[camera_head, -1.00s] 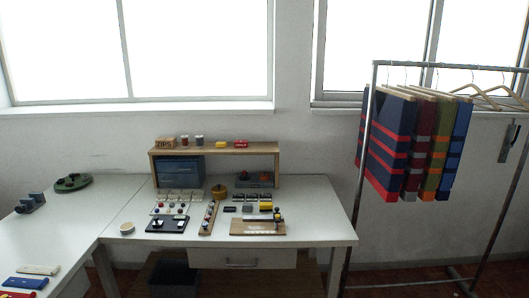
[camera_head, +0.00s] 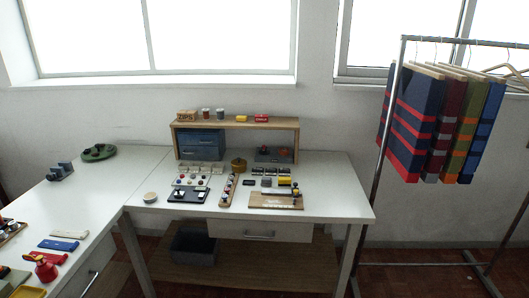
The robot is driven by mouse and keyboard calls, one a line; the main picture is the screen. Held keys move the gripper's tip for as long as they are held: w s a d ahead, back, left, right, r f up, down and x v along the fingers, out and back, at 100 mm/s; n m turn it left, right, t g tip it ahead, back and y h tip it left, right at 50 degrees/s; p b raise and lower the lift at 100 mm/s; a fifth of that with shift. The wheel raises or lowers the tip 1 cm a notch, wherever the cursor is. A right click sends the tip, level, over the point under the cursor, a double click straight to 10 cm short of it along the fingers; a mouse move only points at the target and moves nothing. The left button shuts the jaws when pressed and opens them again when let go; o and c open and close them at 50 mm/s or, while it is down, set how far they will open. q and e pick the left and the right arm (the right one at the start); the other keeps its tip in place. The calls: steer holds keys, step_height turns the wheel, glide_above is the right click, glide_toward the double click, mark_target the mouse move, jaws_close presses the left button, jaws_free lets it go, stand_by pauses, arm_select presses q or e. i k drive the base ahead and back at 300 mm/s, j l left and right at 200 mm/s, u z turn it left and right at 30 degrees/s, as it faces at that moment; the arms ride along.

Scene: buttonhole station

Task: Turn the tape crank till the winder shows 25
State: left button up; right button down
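Neither of my grippers is in view. I cannot make out a crank handle or a number on any winder at this size. A round dark green device (camera_head: 98,152) with dark parts on top sits at the back of the left table. A small blue-grey device (camera_head: 60,171) stands in front of it, near the left table's back left. A round brownish-yellow object (camera_head: 238,165) stands under the shelf on the far table. Which of these, if any, is the tape winder I cannot tell.
The white far table (camera_head: 335,190) holds a wooden shelf (camera_head: 235,122), a blue drawer box (camera_head: 201,145), a black tray (camera_head: 188,196) and a wooden board (camera_head: 275,201). A red object (camera_head: 45,268) stands on the left table. A clothes rack (camera_head: 383,150) is at right. The left table's middle is mostly clear.

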mark_target(264, 148)
steer(key=u, duration=0.25)
steer(key=i+l+u, duration=0.15)
steer(key=u, duration=0.2)
steer(key=i+l+u, duration=0.15)
steer(key=u, duration=0.2)
steer(key=i+l+u, duration=0.1)
steer(key=l+u, duration=0.25)
